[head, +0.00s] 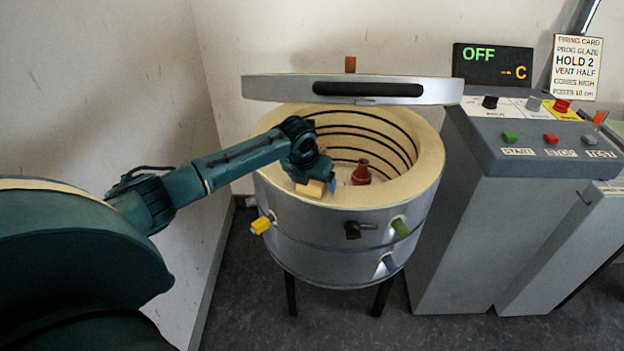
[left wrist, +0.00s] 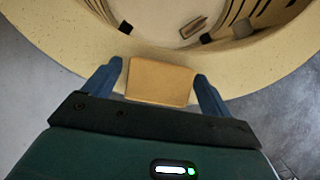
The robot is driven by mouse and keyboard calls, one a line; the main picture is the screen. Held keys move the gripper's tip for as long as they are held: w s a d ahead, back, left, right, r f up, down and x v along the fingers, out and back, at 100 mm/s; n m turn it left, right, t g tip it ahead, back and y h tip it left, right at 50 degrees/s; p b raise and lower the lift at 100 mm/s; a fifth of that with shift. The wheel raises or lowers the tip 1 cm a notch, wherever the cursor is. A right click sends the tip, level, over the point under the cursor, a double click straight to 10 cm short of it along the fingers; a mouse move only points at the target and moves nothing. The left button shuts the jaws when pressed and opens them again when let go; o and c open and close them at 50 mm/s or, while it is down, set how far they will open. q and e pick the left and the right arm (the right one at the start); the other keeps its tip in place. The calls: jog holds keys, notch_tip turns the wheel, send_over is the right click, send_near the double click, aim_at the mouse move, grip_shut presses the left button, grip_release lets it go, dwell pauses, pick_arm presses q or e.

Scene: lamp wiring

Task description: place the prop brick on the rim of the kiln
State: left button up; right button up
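The prop brick (head: 311,188) is a small tan block at the front left of the kiln's rim. In the left wrist view the brick (left wrist: 160,82) lies over the pale rim (left wrist: 60,32), between my blue fingers. My left gripper (head: 322,184) points down at the rim. A narrow gap shows beside the brick at the left finger, so the gripper looks open around it. Whether the brick's underside fully touches the rim is hidden. The kiln (head: 345,228) is a round grey drum with a cream rim. My right gripper is not in view.
The kiln's lid (head: 350,88) stands raised behind the opening. A red-brown vase (head: 361,173) is inside. Coloured plugs (head: 400,228) stick out of the kiln's side. A grey control console (head: 540,140) stands to the right. The rim's right side is clear.

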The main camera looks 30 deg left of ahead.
pick_arm(q)
jog(key=shift+r, duration=0.35)
jog(key=v, duration=0.2)
jog(key=shift+s+r, duration=0.2)
jog(key=shift+r, duration=0.15)
jog(key=s+d, duration=0.2)
jog(key=s, duration=0.9)
jog(key=s+d+f+n+t+h, duration=0.1)
jog(key=s+d+f+n+h, duration=0.2)
jog(key=d+f+n, duration=0.4)
jog(key=s+d+f+n+t+h, duration=0.2)
jog(key=d+n, duration=0.3)
jog(key=d, duration=0.4)
jog(key=s+d+f+n+t, duration=0.3)
jog(key=s+n, duration=0.7)
jog(key=n, duration=0.9)
jog(key=shift+d+y, duration=0.25)
jog(key=shift+y, duration=0.15)
